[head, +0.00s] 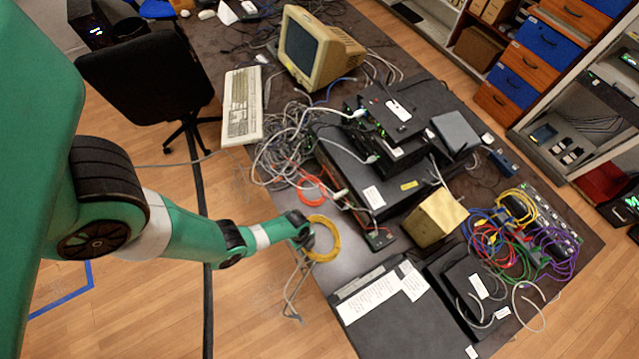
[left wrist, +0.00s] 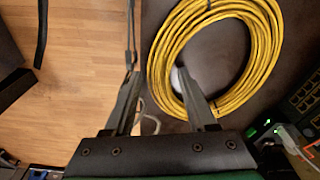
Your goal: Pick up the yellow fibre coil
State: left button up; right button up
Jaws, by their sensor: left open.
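The yellow fibre coil (head: 337,240) lies flat near the left edge of the dark table in the head view. In the left wrist view the coil (left wrist: 263,62) fills the upper right as a thick yellow ring. My left gripper (left wrist: 157,73) is open. One finger appears outside the ring and the other over its inner opening, with the left part of the coil seen between them. I cannot tell whether the fingers touch it. In the head view my left gripper (head: 308,238) is at the coil's left side, its fingertips mostly hidden. My right gripper is not in view.
An orange cable coil (head: 311,189) lies just behind, near tangled grey cables (head: 275,155). Black network units (head: 360,170) stand to the right, with a yellowish box (head: 434,218) beyond. A dark flat unit with white labels (head: 405,320) lies in front. Grey cable hangs over the table edge.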

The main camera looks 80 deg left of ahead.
pick_arm(q)
jog(key=shift+r, duration=0.1)
grip_shut()
dwell(0.4)
jog(key=shift+r+p, duration=0.45)
jog(key=shift+p, duration=0.1)
notch_tip(320, 180, up, 3)
jog(key=shift+f+p, duration=0.1)
jog(key=shift+p, duration=1.1)
jog(key=s+a+r+p, duration=0.1)
jog(key=s+r+p, duration=0.8)
jog(key=s, duration=0.5)
jog(key=shift+r+p, duration=0.15)
jog(key=shift+p, duration=0.5)
